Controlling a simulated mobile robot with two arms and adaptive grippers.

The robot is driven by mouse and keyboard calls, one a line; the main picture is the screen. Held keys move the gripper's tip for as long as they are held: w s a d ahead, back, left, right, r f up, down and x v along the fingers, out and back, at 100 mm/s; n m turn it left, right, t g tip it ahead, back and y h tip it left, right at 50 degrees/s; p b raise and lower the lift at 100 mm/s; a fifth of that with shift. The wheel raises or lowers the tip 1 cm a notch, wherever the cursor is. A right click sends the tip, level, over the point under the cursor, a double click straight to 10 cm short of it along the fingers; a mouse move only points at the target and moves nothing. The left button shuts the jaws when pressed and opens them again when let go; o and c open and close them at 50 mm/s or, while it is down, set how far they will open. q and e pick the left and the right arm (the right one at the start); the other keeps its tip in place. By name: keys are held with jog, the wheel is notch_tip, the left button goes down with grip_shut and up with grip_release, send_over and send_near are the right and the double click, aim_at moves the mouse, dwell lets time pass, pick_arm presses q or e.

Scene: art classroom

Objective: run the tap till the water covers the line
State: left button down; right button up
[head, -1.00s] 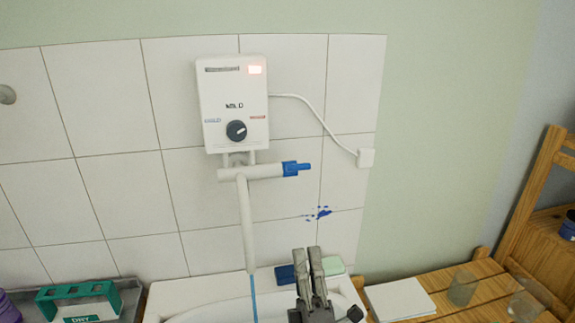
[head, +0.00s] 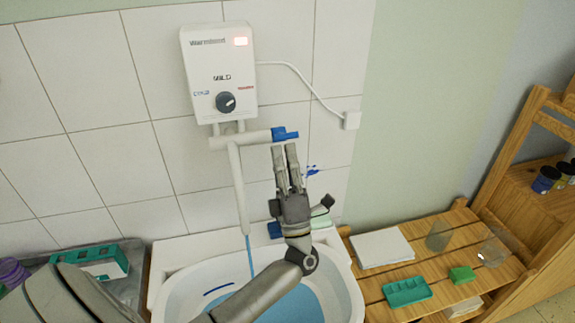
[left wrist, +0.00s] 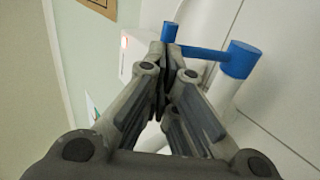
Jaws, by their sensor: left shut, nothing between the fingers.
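The tap's white pipe (head: 238,190) hangs below the heater. Its blue handle (head: 285,134) is at the right end of the crossbar. A thin blue stream (head: 250,258) runs from the spout into the white basin (head: 168,279). Blue water (head: 300,305) lies in the basin, partly hidden by my left arm. A dark blue line (head: 217,291) shows on the basin's left inner wall, above the water there. My left gripper (head: 285,148) is shut and empty, fingertips just below the handle. In the left wrist view, the blue handle (left wrist: 205,52) is close by the fingertips; I cannot tell whether they touch.
The heater (head: 220,75) has a lit red display and a dark knob (head: 226,102). A wooden slatted bench (head: 415,270) at right holds a white pad (head: 381,248), clear glasses and a green tray (head: 407,291). A green-labelled box (head: 92,262) stands left of the basin.

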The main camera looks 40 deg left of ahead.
pick_arm(q)
jog(key=shift+w+a+r, duration=0.2)
jog(key=shift+a+r, duration=0.05)
jog(key=shift+r, duration=0.1)
jog(key=shift+w+a+r, duration=0.15)
jog(key=shift+r, duration=0.4)
jog(key=shift+w+a+r, duration=0.1)
jog(key=shift+r, duration=0.4)
jog(key=shift+f, duration=0.1)
